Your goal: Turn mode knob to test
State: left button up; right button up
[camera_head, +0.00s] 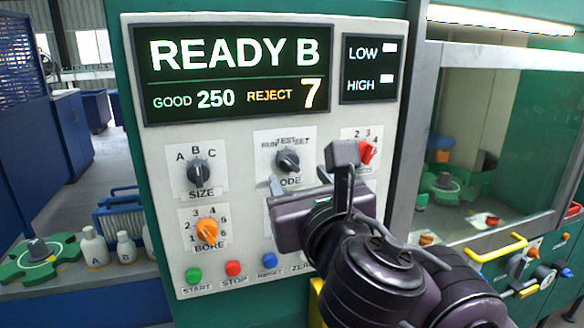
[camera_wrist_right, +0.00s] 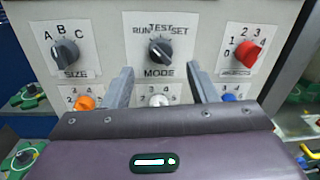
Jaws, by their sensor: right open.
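The dark mode knob (camera_head: 288,161) sits on a white plate on the machine's panel, under the labels RUN, TEST and SET. It also shows in the right wrist view (camera_wrist_right: 160,51), where its pointer seems to lean up-left, towards RUN. My right gripper (camera_head: 308,180) is in front of the panel, just below the mode knob, and hides part of the MODE label in the head view. In the right wrist view its fingers (camera_wrist_right: 162,85) are spread apart, with nothing between them, and the knob is beyond them. My left gripper is not in view.
The size knob (camera_head: 201,172) and orange bore knob (camera_head: 207,230) are left of the mode knob; a red knob (camera_wrist_right: 244,52) is right. A white knob (camera_wrist_right: 159,100) is below. The display (camera_head: 235,75) reads READY B. Buttons line the panel's bottom.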

aim_at(292, 165)
jog(key=x, duration=0.6)
jog(key=shift+d, duration=0.1)
jog(key=c, duration=1)
jog(key=shift+m, duration=0.4)
jog(key=m, duration=0.3)
jog(key=shift+m, duration=0.3)
jog(key=m, duration=0.4)
jog(key=shift+g+p, duration=0.3)
